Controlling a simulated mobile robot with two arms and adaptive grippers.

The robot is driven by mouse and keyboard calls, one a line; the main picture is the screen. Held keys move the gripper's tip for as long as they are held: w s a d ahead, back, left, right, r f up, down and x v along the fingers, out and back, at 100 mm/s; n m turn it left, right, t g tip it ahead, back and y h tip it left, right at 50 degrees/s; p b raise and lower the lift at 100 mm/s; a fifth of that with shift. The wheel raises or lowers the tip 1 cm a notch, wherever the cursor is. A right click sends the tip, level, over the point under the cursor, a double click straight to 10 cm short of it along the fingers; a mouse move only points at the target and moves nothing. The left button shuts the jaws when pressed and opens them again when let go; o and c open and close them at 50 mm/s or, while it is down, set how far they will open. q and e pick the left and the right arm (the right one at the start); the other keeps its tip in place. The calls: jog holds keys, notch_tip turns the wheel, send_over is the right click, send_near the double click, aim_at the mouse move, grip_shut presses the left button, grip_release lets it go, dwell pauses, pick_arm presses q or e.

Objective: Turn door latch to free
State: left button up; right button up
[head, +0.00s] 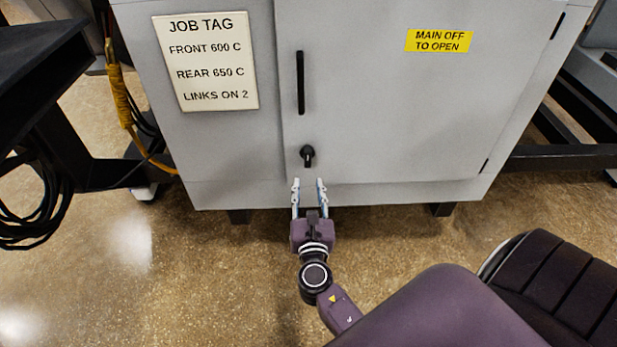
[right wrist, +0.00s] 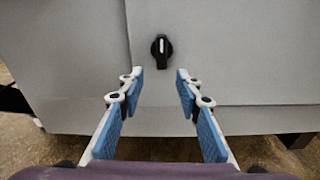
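The door latch (head: 307,155) is a small black knob low on the left side of the grey cabinet door (head: 400,110), below a black vertical handle (head: 300,82). In the right wrist view the latch (right wrist: 161,48) has a white mark that stands upright. My right gripper (head: 308,184) is open and empty, just below and in front of the latch. In the right wrist view its blue-padded fingers (right wrist: 158,76) are spread to either side, with the latch beyond them, apart from both. My left gripper is not in view.
A job tag (head: 206,62) is on the cabinet's left panel and a yellow label (head: 440,41) is on the door. A black frame with cables (head: 45,150) stands at the left. Dark beams (head: 565,155) run at the right. The floor in front is clear.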

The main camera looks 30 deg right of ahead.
aim_at(308, 160)
jog(key=shift+h, duration=0.3)
jog(key=x, duration=0.2)
jog(key=r+x, duration=0.1)
jog(key=x, duration=0.5)
jog(key=shift+r+b, duration=0.3)
jog(key=shift+r, duration=0.05)
grip_shut()
